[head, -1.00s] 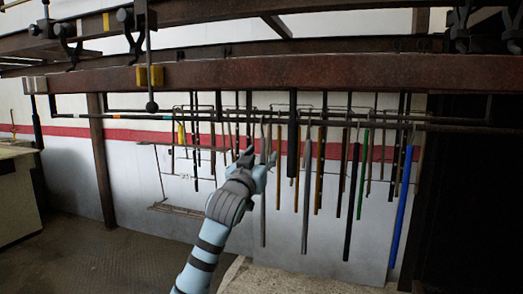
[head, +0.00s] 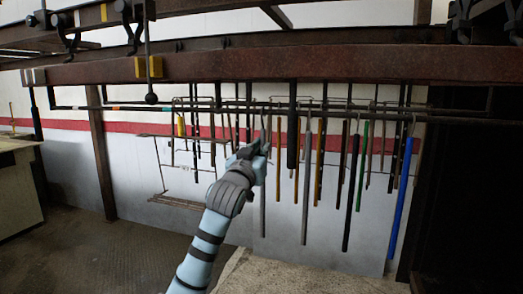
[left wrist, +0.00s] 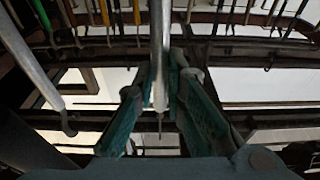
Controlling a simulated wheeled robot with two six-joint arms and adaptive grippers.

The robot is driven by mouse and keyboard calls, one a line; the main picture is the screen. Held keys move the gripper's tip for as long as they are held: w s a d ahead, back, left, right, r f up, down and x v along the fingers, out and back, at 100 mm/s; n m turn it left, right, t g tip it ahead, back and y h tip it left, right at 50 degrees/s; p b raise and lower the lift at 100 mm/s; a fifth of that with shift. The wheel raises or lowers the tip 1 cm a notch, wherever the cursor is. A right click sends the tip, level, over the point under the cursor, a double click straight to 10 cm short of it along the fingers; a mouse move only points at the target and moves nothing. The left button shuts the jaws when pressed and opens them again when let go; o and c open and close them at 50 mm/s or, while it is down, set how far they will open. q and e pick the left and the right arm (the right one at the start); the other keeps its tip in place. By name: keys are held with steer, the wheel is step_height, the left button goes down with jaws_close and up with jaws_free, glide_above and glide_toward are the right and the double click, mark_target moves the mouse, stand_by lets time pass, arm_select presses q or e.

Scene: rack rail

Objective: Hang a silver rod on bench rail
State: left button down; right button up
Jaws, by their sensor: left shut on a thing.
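My left gripper (head: 263,146) is in the middle of the head view, among hanging rods. It is shut on a silver rod (head: 263,205), which hangs down nearly upright beyond the hand. In the left wrist view the silver rod (left wrist: 159,45) passes between the two green fingers (left wrist: 160,95). Its top is close to the dark rail (head: 225,107); I cannot tell whether its hook touches the rail. Another silver rod (head: 306,185) hangs to the right. My right gripper is not in view.
Several rods hang close by, including a black one (head: 350,195), a green one (head: 362,165) and a blue one (head: 401,200). A rusty beam (head: 300,68) runs above. A bench (head: 18,185) stands at the far left. The rail's left stretch is mostly bare.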

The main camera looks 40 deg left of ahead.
arm_select(q)
steer(key=shift+s+r+p, duration=0.1)
steer(key=shift+r+p, duration=0.55)
steer(key=shift+r, duration=0.1)
steer(key=shift+s+d+r+p, duration=0.15)
steer(key=shift+s+r+p, duration=0.1)
steer(key=shift+r+p, duration=0.15)
steer(key=shift+s+r, duration=0.25)
steer(key=shift+d, duration=0.1)
steer(key=shift+s+d+f, duration=0.1)
steer(key=shift+s+d, duration=0.05)
steer(key=shift+s, duration=0.4)
steer(key=b, duration=0.1)
glide_toward(262, 137)
steer(key=shift+w+r, duration=0.35)
steer(key=shift+r, duration=0.35)
